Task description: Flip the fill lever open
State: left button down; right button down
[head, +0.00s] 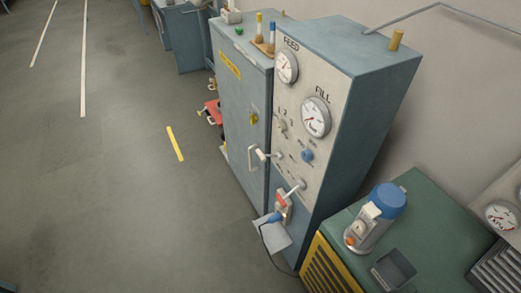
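A tall grey-blue cabinet with a pale front panel (301,135) stands right of centre in the head view. The panel carries a FEED gauge (286,67) and, below and right of it, a FILL gauge (315,117). Lower down are a pale upper lever (263,155) pointing left and a pale lower lever (293,189) slanting down-left from its pivot. No readable label shows which one is the fill lever, and I cannot tell whether either is open. Neither of my grippers is in view.
A red-and-metal fitting (283,205) and a small shelf (272,233) are below. The floor (120,200) at left is largely clear.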

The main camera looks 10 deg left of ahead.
aim_at(262, 156)
jog(key=k, duration=0.65)
jog(key=u, duration=0.5)
jog(key=i, duration=1.15)
jog(key=z, duration=0.5)
